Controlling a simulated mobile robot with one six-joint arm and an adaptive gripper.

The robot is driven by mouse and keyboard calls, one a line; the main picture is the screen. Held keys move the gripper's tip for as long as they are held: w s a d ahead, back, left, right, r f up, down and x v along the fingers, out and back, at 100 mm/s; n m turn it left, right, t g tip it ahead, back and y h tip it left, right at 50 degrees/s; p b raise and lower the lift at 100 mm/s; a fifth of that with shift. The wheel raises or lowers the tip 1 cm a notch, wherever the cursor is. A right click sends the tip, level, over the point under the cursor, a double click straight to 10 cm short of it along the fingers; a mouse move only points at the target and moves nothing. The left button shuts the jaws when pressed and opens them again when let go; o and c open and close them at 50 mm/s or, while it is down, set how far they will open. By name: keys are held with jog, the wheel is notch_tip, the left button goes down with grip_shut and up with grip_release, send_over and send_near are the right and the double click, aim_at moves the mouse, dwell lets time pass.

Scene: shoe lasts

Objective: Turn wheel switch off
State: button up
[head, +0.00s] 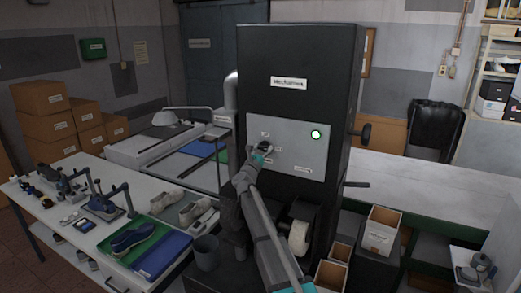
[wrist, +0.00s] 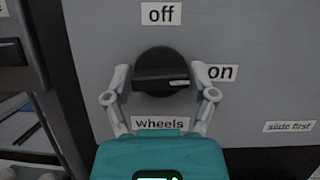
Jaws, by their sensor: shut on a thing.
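The wheel switch (wrist: 160,72) is a round black rotary knob on a grey panel, in the middle of the wrist view. Its raised bar lies nearly level, with the pale mark at the right end, toward the "on" label (wrist: 222,73). The "off" label (wrist: 161,13) is above the knob and the "wheels" label (wrist: 161,123) below it. My gripper (wrist: 160,83) has one finger on each side of the knob, shut on its bar. In the head view my gripper (head: 260,152) is at the panel and mostly covers the knob.
The grey panel (head: 308,148) is on a tall black machine and has a lit green-white button (head: 316,134). A "slide first" label (wrist: 290,126) is right of the knob. A table with shoes (head: 132,236) stands left, and open boxes (head: 380,230) stand right.

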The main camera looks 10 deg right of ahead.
jog(key=n+y, duration=0.1)
jog(key=n, duration=0.2)
jog(key=n+t+y, duration=0.1)
jog(key=n+y, duration=0.1)
jog(key=n, duration=0.1)
jog(key=shift+r+p, duration=0.2)
jog(key=shift+p, duration=0.2)
jog(key=n+y, duration=0.1)
jog(key=n, duration=0.2)
jog(key=n+y+p, duration=0.1)
jog(key=n, duration=0.2)
jog(key=shift+w+y+p, duration=0.1)
jog(key=shift+y+p, duration=0.2)
jog(key=shift+y, duration=0.1)
jog(key=n+y+p, duration=0.1)
jog(key=n, duration=0.1)
jog(key=n+p, duration=0.1)
jog(key=n, duration=0.2)
jog(key=shift+n+g+y, duration=0.3)
jog(key=shift+g+y, duration=0.1)
jog(key=shift+f+n+g+y+p, duration=0.1)
jog(key=shift+n+g+y+p, duration=0.3)
jog(key=shift+n+p, duration=0.9)
jog(key=shift+d+f+n+g, duration=0.1)
jog(key=shift+n+g, duration=0.2)
jog(key=shift+n, duration=0.4)
jog(key=o, duration=1)
jog(key=shift+d, duration=0.15)
jog(key=shift+o, duration=0.2)
jog(key=shift+a, duration=0.2)
